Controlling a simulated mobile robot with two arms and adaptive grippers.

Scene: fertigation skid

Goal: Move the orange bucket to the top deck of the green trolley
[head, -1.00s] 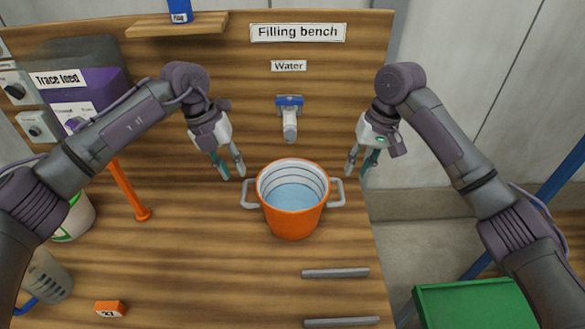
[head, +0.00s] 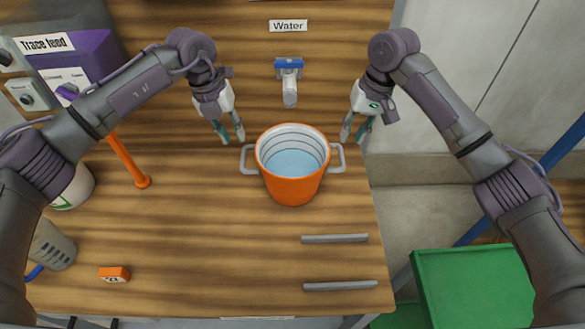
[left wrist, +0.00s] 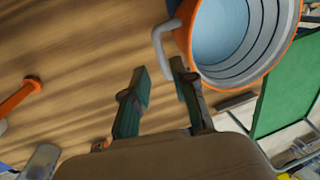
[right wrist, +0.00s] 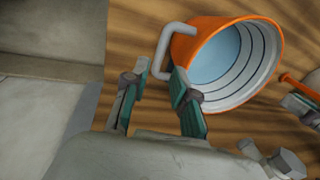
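The orange bucket (head: 291,188) stands upright on the wooden bench, holding water, with a grey handle on each side. My left gripper (head: 233,141) is open and empty, just above and behind the left handle (head: 248,160). In the left wrist view that handle (left wrist: 160,48) lies just beyond the fingertips (left wrist: 158,70). My right gripper (head: 352,141) is open and empty beside the right handle (head: 338,158). In the right wrist view the handle (right wrist: 163,58) appears just beyond and between the fingertips (right wrist: 160,70). The green trolley (head: 475,290) stands at lower right, partly behind my right arm.
The wooden bench (head: 190,230) is clear in front of the bucket, except two grey bars (head: 335,239) at right. A blue-handled tap (head: 289,80) is behind the bucket. An orange post (head: 128,160), a jug (head: 52,247) and a small orange block (head: 114,274) are left.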

